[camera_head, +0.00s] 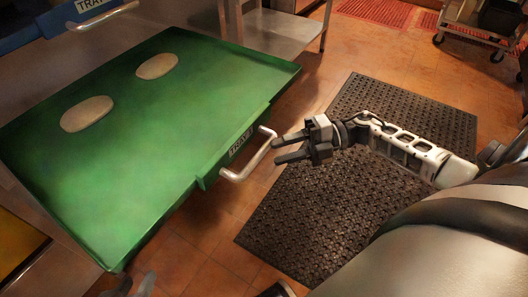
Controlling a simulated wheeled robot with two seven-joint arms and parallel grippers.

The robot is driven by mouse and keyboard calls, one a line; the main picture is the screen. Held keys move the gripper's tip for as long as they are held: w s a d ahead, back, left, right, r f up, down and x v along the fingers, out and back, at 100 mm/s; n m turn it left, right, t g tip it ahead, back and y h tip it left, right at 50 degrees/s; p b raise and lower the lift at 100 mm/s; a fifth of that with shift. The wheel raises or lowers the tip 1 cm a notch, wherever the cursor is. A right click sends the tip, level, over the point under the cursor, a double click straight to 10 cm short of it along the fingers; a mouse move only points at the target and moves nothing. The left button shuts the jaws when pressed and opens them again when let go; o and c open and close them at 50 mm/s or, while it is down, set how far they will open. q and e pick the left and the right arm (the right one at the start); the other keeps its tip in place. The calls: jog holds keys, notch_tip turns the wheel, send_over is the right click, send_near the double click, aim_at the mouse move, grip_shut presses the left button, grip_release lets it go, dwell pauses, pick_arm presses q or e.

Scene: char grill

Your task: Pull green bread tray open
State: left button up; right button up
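The green bread tray (150,180) is a wide flat tray that reaches out over the floor. Two flat oval breads lie on it, one (86,113) at the left and one (157,66) further back. Its front edge has a label and a silver bar handle (250,158). My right gripper (276,149) is open, with its fingers pointing left at the handle. It sits just right of the bar and appears apart from it, with nothing between its fingers. My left gripper (136,286) shows only its fingertips at the bottom edge, spread apart, below the tray's near corner.
A blue tray (45,32) with its own label and handle is at the top left. A metal shelf (280,32) stands behind the green tray. A black perforated mat (330,215) covers the tiled floor at the right. A wheeled cart (485,30) is at the top right.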

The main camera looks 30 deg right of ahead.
jog(key=v, duration=0.9)
jog(key=shift+d, duration=0.35)
jog(key=shift+s, duration=0.1)
